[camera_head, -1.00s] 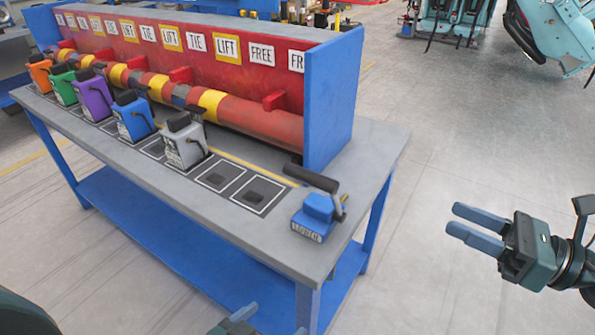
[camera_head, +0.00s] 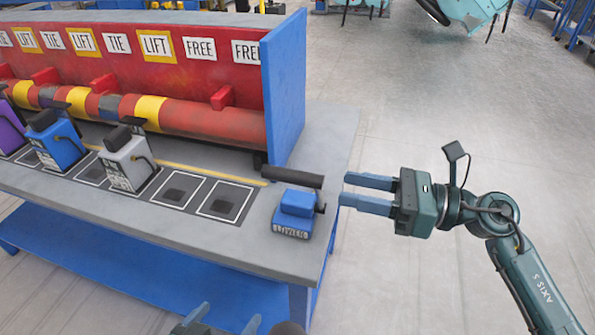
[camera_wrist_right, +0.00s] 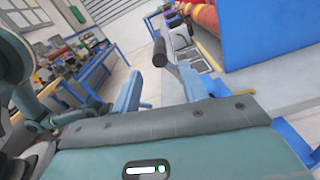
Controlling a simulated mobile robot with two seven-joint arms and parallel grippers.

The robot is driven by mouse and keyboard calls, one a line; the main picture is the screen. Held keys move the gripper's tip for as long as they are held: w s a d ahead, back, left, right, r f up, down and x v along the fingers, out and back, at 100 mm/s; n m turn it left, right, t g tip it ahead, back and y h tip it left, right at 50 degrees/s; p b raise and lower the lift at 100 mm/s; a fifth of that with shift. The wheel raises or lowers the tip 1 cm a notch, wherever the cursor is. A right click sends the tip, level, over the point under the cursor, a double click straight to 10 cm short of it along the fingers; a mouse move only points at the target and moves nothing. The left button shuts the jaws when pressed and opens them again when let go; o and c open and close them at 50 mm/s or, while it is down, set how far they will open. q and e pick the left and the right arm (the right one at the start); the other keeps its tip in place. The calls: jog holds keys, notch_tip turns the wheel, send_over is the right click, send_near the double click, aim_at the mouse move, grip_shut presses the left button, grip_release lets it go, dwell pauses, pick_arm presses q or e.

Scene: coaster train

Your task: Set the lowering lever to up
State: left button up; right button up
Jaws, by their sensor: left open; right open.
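The handle also shows in the right wrist view (camera_wrist_right: 160,52), ahead of and roughly between the fingers. My right gripper (camera_head: 345,189) is open and empty, just right of the lever and apart from it, fingers pointing left. My left gripper (camera_head: 226,317) is open at the bottom edge, in front of the table; most of it is cut off.
The grey table (camera_head: 325,150) carries a red panel with signs and a blue end wall (camera_head: 285,90) behind the lever. A grey lever unit (camera_head: 127,160), a blue one (camera_head: 58,145) and empty marked pads stand to the left.

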aim_at(313, 180)
jog(key=p+x, duration=0.1)
jog(key=x, duration=0.8)
jog(key=shift+w+a+p, duration=0.1)
jog(key=shift+a+p, duration=0.15)
jog(key=shift+p, duration=0.15)
jog(key=shift+c, duration=0.2)
grip_shut()
